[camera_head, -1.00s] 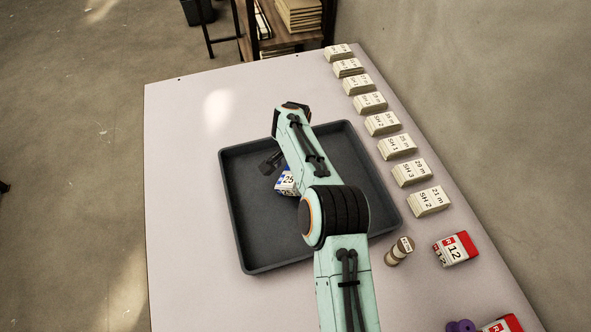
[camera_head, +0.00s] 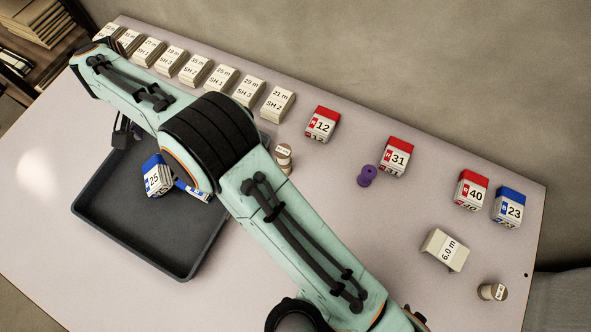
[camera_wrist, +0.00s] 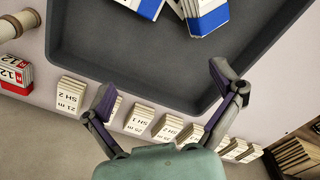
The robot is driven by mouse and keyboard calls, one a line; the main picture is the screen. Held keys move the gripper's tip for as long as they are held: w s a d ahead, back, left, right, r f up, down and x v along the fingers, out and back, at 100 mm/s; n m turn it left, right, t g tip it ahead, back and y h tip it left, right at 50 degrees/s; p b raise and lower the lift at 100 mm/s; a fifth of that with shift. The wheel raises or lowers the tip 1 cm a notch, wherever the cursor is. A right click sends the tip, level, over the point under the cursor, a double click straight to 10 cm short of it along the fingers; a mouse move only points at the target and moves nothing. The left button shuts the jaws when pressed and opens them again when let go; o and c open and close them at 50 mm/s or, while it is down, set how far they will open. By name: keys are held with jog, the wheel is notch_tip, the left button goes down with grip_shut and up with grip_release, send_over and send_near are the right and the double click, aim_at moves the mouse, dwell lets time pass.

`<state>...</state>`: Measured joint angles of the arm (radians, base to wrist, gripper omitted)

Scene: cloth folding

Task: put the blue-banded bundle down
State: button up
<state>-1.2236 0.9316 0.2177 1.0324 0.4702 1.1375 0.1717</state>
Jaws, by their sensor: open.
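A blue-banded bundle marked 25 (camera_head: 156,176) lies in the dark tray (camera_head: 130,239). A second blue-banded bundle (camera_head: 193,191) lies beside it, partly hidden by my arm. In the wrist view, two blue-banded bundles (camera_wrist: 207,14) (camera_wrist: 147,7) are cut off at the top edge, inside the tray. My gripper (camera_wrist: 161,80) is open with nothing between its fingers, and its fingers are apart from both bundles. In the head view my gripper (camera_head: 124,136) is at the tray's far left side. Another blue-banded bundle, marked 23 (camera_head: 509,207), stands on the table at the right.
A row of pale labelled bundles (camera_head: 195,68) lines the back of the table. Red-banded bundles 12 (camera_head: 322,124), 31 (camera_head: 396,157) and 40 (camera_head: 471,190), a purple spool (camera_head: 367,176), tan spools (camera_head: 285,157) (camera_head: 492,291) and a 6.0 m block (camera_head: 445,249) stand rightward.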

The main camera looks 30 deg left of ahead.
jog(key=w+d+r+m, duration=0.2)
jog(key=w+d+r, duration=0.6)
jog(key=w+d, duration=0.4)
jog(key=d+r+m, duration=0.1)
jog(key=d+r, duration=0.1)
jog(key=d, duration=0.7)
jog(key=d+r+m, duration=0.1)
jog(key=d+r, duration=0.2)
jog(key=d, duration=0.6)
jog(key=s+d+f+m, duration=0.3)
jog(key=s+d, duration=1.1)
jog(key=d, duration=0.3)
jog(key=shift+s+y, duration=0.15)
jog(key=shift+y, duration=0.25)
